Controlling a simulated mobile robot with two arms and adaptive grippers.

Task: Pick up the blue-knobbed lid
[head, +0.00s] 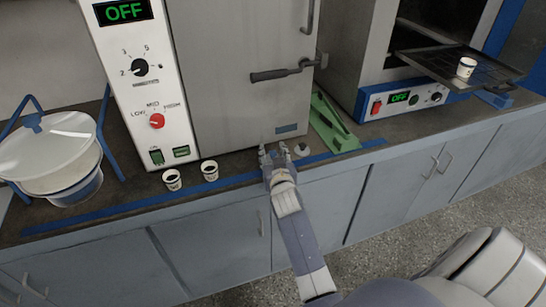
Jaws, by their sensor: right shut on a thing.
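My right gripper (274,154) is far to the right of the lid, low over the counter's front part, before the large grey cabinet. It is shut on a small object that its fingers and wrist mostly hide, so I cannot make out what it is. My left gripper is not in view.
Two small cups (172,180) (209,171) stand between the lid and my right gripper. A small pale object (301,150) lies just right of the gripper, near a green stand (333,126). Another cup (466,67) stands on the open oven's tray (437,62).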

